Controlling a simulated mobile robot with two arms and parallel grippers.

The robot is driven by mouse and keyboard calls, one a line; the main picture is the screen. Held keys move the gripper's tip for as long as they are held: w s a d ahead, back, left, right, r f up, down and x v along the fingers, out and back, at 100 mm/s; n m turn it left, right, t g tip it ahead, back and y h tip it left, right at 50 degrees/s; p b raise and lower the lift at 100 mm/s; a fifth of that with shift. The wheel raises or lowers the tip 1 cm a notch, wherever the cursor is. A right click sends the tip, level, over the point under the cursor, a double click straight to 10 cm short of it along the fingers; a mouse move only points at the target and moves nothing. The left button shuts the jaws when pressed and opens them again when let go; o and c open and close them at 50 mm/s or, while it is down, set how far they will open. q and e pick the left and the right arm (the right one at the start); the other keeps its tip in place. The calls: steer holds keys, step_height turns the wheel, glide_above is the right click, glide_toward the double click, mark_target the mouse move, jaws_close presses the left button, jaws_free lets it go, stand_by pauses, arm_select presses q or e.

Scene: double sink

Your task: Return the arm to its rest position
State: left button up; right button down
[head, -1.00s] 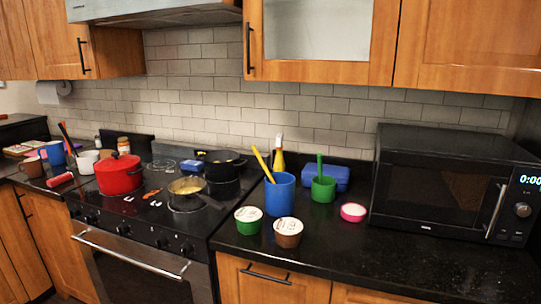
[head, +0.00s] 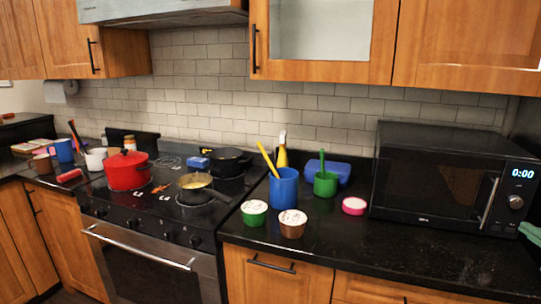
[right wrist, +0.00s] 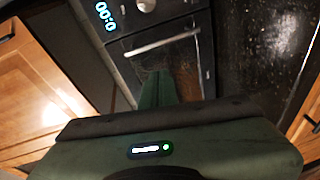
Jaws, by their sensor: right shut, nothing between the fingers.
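My right gripper (head: 531,232) shows only as a small green tip at the right edge of the head view, in front of the microwave's right end. In the right wrist view its green fingers (right wrist: 165,88) are together with nothing between them. The microwave (head: 445,185) stands behind them, and its door handle and lit display also show in the right wrist view (right wrist: 150,45). The rest of my right arm is hidden outside the head view. My left gripper is in neither view.
A blue cup (head: 283,188), a green cup (head: 325,186), two lidded tubs, a pink-rimmed dish (head: 353,206) and a blue box stand left of the microwave. The stove holds a red pot (head: 127,171) and pans. The counter front (head: 400,255) is clear.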

steer(key=s+a+f+m+g, duration=0.1)
steer(key=a+f, duration=0.1)
steer(key=f, duration=0.3)
steer(key=s+a+f+m+g+h, duration=0.1)
steer(key=a+f, duration=0.2)
steer(key=f, duration=0.3)
steer(key=s+a+f+m, duration=0.2)
steer(key=a+f, duration=0.1)
steer(key=f, duration=0.2)
steer(key=shift+f+g, duration=0.35)
steer(key=shift+g, duration=0.05)
steer(key=s+a+f+m+g, duration=0.4)
steer(key=s+a+f, duration=0.5)
steer(key=a+f, duration=0.3)
steer(key=s+a+f+m+g+y, duration=0.1)
steer(key=s+a+m+g+y, duration=0.35)
steer(key=s+a, duration=1.75)
step_height(320, 180, down, 25)
steer(key=g+h, duration=0.2)
steer(key=g, duration=0.1)
steer(key=s+d+f+g, duration=0.1)
steer(key=s+d+f, duration=0.1)
steer(key=s+f, duration=1.5)
steer(key=shift+d+f, duration=0.25)
steer(key=shift+f, duration=0.25)
